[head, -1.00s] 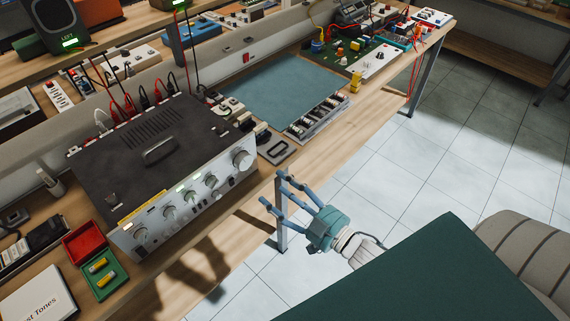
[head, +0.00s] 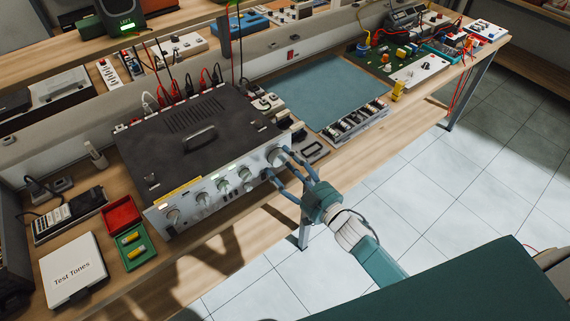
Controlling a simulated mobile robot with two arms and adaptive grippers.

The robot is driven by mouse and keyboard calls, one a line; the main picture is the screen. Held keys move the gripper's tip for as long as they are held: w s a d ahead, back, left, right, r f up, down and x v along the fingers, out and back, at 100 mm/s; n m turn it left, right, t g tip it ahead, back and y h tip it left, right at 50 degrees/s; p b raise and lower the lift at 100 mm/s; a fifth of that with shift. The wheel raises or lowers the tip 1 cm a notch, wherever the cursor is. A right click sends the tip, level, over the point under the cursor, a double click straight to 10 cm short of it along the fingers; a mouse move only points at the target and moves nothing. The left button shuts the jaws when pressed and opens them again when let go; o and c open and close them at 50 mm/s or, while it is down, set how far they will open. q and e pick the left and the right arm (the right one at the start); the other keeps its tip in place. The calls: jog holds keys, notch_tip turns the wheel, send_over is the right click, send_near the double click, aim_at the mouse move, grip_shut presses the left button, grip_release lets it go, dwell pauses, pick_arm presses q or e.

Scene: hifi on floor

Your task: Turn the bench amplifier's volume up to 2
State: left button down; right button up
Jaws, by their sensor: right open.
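The bench amplifier (head: 190,137) is a dark-topped box with a silver front, standing on the wooden bench. Its front has a row of knobs, with the largest knob (head: 276,157) at the right end. My right gripper (head: 277,164) is open, with its blue-grey fingertips at this large knob, one above and one below in the picture. I cannot tell whether they touch it. The knob is partly hidden by the fingers, and its setting is too small to read. My left gripper is not in view.
The bench's front edge (head: 330,150) runs below the amplifier, with open tiled floor (head: 400,210) beyond. A red-and-green box (head: 131,243) and a white "Test Tones" case (head: 72,270) lie left of the amplifier. A blue mat (head: 318,90) lies to its right. Cables rise behind the amplifier.

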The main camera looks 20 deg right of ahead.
jog(key=c, duration=1.2)
jog(key=shift+o, duration=0.2)
jog(key=shift+s+d+f+n, duration=0.1)
jog(key=shift+f+n, duration=0.15)
jog(key=shift+n, duration=0.55)
jog(key=o, duration=1)
jog(key=shift+o, duration=0.8)
jog(key=shift+r, duration=0.1)
jog(key=v, duration=1.2)
